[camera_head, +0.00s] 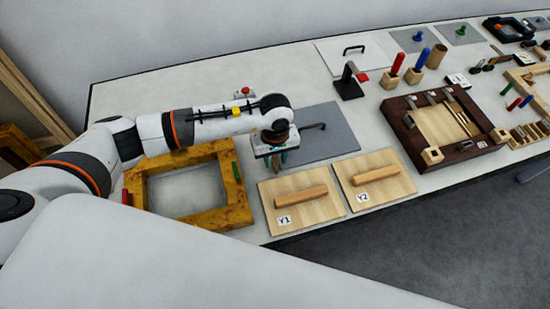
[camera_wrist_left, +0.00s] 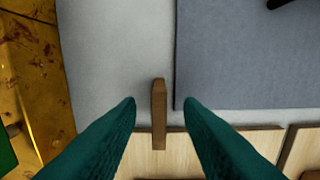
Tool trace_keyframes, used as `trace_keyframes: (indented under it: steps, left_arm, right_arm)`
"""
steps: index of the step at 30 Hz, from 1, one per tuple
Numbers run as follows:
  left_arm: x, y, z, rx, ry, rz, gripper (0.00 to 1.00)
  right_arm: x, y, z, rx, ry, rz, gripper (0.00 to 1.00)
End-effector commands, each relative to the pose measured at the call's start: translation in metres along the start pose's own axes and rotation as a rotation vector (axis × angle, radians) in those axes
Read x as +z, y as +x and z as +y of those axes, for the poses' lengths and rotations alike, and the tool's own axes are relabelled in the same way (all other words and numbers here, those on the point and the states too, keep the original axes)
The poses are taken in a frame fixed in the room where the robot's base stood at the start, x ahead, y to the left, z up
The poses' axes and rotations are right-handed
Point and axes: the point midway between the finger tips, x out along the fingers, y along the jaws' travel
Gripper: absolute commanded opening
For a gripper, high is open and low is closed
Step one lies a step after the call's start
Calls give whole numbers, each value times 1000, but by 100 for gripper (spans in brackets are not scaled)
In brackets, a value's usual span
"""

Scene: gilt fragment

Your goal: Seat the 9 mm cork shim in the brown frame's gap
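My left gripper (camera_head: 277,158) hangs over the white table just behind board Y1, with its fingers apart. In the left wrist view, a thin upright brown piece (camera_wrist_left: 159,115) stands between the two green fingers, with space on both sides; it looks like the cork shim, though its thickness cannot be read. A dark brown frame (camera_head: 408,143) with a pale panel and small metal pieces lies at the right. A mottled yellow-brown frame (camera_head: 189,222) lies at the left, with red and green pieces at its sides. I cannot make out a gap in either frame. My right gripper is out of view.
Boards Y1 (camera_head: 268,195) and Y2 (camera_head: 402,186), each bearing a wooden bar, lie at the front edge. A grey plate (camera_head: 335,143) with a black handle lies behind the gripper. A black stand (camera_head: 348,88) and coloured handles in blocks stand farther back.

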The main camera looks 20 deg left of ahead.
Motion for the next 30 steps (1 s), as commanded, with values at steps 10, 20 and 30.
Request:
trace_keyframes:
  steps: [10, 20, 30]
  left_arm:
    - [0, 12, 0, 1, 1, -1, 34]
    - [0, 12, 0, 0, 1, -1, 0]
    - [1, 0, -1, -4, 2, -3, 0]
  right_arm:
    - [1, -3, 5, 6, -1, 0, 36]
    - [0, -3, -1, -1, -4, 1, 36]
    - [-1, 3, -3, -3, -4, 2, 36]
